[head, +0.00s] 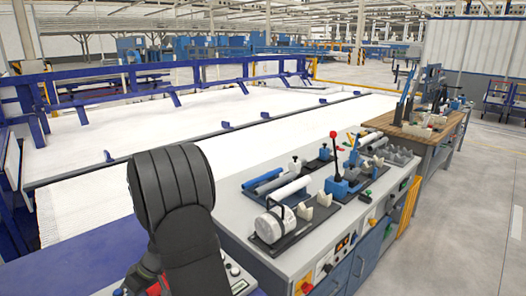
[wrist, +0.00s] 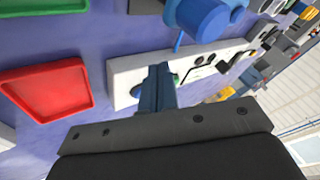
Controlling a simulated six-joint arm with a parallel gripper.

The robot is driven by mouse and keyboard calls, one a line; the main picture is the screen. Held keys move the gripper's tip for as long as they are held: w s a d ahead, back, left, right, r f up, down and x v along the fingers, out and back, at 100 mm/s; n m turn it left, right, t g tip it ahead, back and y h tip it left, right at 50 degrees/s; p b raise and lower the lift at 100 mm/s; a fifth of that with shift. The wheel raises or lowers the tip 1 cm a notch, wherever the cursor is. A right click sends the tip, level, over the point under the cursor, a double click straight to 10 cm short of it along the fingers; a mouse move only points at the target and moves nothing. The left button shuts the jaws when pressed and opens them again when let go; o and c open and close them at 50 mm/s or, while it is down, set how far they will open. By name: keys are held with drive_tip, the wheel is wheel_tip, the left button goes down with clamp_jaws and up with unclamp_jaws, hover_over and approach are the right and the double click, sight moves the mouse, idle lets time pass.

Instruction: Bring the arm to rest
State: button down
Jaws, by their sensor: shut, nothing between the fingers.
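My gripper (wrist: 160,72) shows in the wrist view as two blue fingers pressed together, with nothing between them. It is over or in front of a white panel (wrist: 128,75) with dark markings. A blue cylindrical part (wrist: 205,16) is just above and to the right of the fingertips in the picture, apart from them as far as I can tell. In the head view my dark arm rises at the lower left, and the gripper itself cannot be made out there.
A red tray (wrist: 48,90) and a green tray (wrist: 38,12) lie left on a purple-blue surface (wrist: 95,22). In the head view, a grey workbench (head: 232,190) to the right of my arm carries blue and white pipes and a red-knobbed fixture (head: 340,186). A wooden-topped bench (head: 425,133) stands beyond.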

drive_tip(key=shift+w+d+m+t+y, duration=0.15)
drive_tip(key=shift+d+m+t, duration=0.35)
drive_tip(key=shift+m, duration=0.3)
drive_tip(key=shift+w+d+m+t+y, duration=0.15)
drive_tip(key=shift+d+m+t, duration=0.3)
drive_tip(key=shift+m, duration=0.35)
